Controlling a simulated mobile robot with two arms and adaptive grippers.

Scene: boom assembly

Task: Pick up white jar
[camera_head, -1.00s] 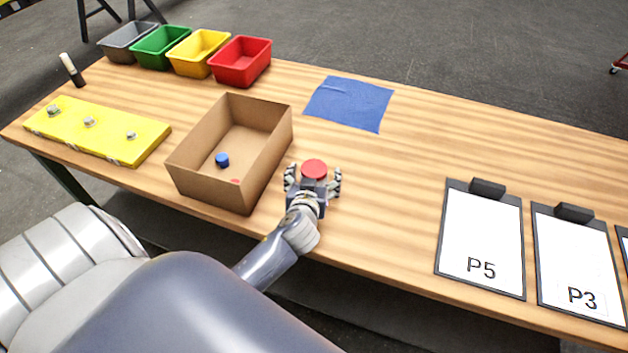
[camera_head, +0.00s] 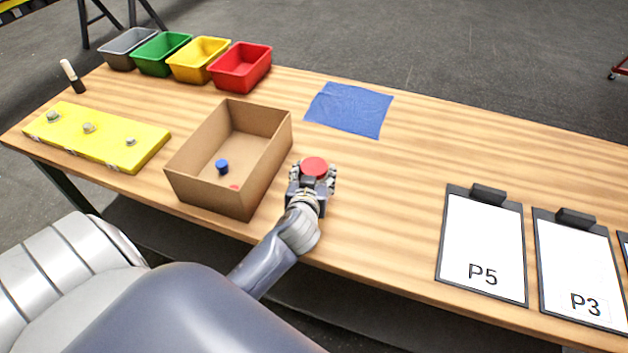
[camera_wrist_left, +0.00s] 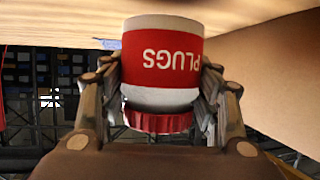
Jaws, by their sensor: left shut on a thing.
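The white jar (camera_wrist_left: 165,97) has a red label reading "PLUGS" and a red lid; it appears upside down in the left wrist view. In the head view mostly its red lid (camera_head: 314,167) shows, just right of the cardboard box. My left gripper (camera_head: 313,174) is shut on the jar, with fingers on both sides of it; the fingers also show in the left wrist view (camera_wrist_left: 160,90). The jar stands upright at the table; I cannot tell whether its base touches the wood. My right gripper is not in view.
The open cardboard box (camera_head: 192,187) stands close left of my left gripper, with a small blue item (camera_head: 222,166) inside. A blue cloth (camera_head: 350,108) lies behind. Clipboards (camera_head: 483,245) lie to the right. Bare table lies between gripper and clipboards.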

